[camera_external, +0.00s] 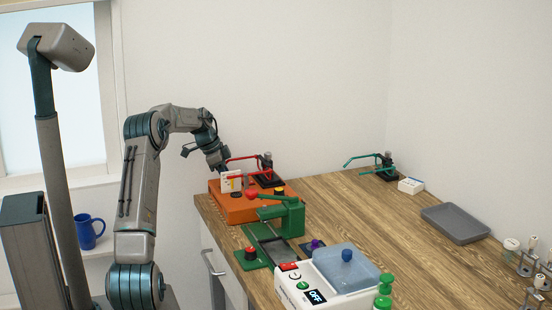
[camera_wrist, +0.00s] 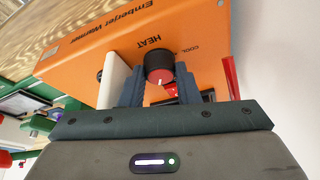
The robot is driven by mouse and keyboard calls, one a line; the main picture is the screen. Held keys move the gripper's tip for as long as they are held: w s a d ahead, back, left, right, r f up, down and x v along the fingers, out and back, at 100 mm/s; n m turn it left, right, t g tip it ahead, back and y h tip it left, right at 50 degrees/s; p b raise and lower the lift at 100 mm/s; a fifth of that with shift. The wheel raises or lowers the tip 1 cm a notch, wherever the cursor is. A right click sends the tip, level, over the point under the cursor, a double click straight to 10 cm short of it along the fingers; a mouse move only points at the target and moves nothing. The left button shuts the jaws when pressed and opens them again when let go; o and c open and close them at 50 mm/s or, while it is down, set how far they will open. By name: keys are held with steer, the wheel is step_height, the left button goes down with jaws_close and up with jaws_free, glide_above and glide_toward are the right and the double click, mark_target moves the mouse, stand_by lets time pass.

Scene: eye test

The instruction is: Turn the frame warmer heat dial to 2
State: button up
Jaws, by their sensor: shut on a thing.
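The frame warmer (camera_wrist: 95,60) is an orange box lettered "Emberjet Warmer"; in the outside view its orange body (camera_external: 236,210) stands at the left end of the bench. Its heat dial (camera_wrist: 158,68), below the word HEAT in the wrist view, has a dark side and a red face with a white mark. My gripper (camera_wrist: 160,70) is shut on the dial, one dark finger on each side. In the outside view my gripper (camera_external: 225,170) reaches down at the warmer's back left. I cannot read a number beside the mark; part of the scale is hidden.
A white panel (camera_wrist: 113,80) stands close beside one finger. A red wire frame stand (camera_external: 266,172) is just behind the warmer. A green device (camera_external: 285,212) and a white bath with a lid (camera_external: 335,285) stand in front. The bench's middle (camera_external: 360,215) is clear.

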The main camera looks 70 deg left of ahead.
steer(key=shift+r, duration=0.1)
steer(key=o, duration=1)
steer(key=v, duration=1.3)
steer(key=shift+s+a+r, duration=0.1)
steer(key=shift+s+r, duration=0.1)
steer(key=shift+r, duration=0.15)
